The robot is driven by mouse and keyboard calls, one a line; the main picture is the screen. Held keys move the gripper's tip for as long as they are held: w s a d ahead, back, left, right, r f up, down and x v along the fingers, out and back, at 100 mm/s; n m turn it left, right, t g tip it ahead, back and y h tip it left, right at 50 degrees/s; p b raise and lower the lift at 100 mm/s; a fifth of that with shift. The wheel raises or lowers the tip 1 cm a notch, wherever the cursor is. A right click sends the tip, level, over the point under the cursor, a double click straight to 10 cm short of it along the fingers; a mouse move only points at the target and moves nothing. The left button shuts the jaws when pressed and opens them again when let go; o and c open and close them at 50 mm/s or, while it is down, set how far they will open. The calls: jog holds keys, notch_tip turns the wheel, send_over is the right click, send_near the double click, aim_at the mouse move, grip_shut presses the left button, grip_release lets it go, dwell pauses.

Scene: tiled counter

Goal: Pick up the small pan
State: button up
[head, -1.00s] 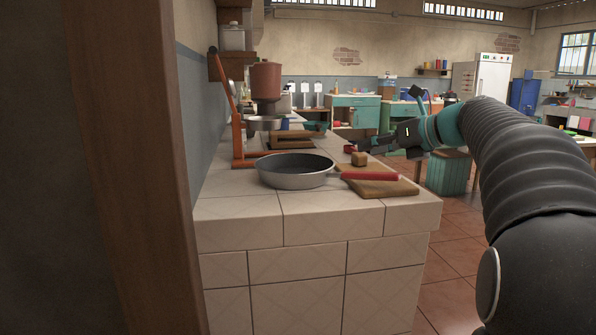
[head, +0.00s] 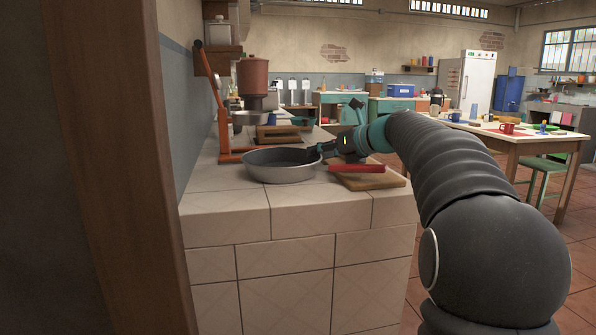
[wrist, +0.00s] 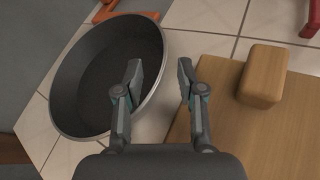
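The small pan (head: 282,168) is dark inside with a grey outer wall and stands upright on the tiled counter. My gripper (head: 316,151) is at the pan's right rim in the head view. In the wrist view the pan (wrist: 82,85) lies at the left.
The wooden board (head: 376,182) lies right of the pan, and a wooden block (wrist: 262,75) sits beside my right finger. An orange-red stand (head: 219,115) is behind the pan, near the wall. The counter's front tiles (head: 230,203) are clear.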

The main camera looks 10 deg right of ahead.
jog(key=shift+x, duration=1.05)
grip_shut()
